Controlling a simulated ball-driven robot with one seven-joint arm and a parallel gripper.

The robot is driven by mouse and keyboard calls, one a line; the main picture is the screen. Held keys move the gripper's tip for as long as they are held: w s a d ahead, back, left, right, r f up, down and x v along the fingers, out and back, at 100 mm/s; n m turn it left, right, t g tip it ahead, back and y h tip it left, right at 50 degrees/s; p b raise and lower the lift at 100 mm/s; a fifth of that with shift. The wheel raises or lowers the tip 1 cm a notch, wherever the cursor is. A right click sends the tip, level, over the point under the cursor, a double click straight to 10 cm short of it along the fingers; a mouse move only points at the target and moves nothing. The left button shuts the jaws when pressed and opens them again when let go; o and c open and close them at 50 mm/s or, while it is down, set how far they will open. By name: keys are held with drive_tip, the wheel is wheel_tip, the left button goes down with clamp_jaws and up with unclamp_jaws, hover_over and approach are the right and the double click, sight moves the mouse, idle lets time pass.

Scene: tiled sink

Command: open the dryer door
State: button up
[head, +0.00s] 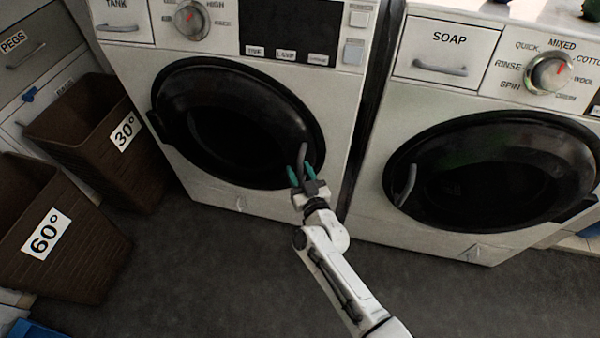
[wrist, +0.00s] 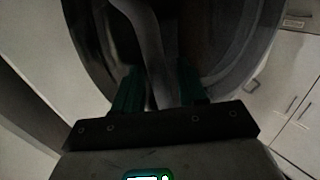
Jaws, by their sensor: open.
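The dryer is the left white machine, with a round black dryer door (head: 225,122) that looks closed. Its grey curved handle (head: 302,154) is on the door's right side. My gripper (head: 301,171) is at the handle, its green fingers open. In the wrist view the handle (wrist: 150,55) runs down between the two fingers of my gripper (wrist: 158,88), nearer the left one. A gap shows on the right side; whether the left finger touches the handle I cannot tell. The lower end of the handle is hidden by my gripper.
A washer with a round black door (head: 490,180) and a soap drawer (head: 445,52) stands on the right. Brown baskets marked 30° (head: 85,130) and 60° (head: 75,265) stand on the left. The dark floor (head: 220,270) in front of the dryer is clear.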

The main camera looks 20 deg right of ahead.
drive_tip(key=shift+c, duration=0.4)
clamp_jaws()
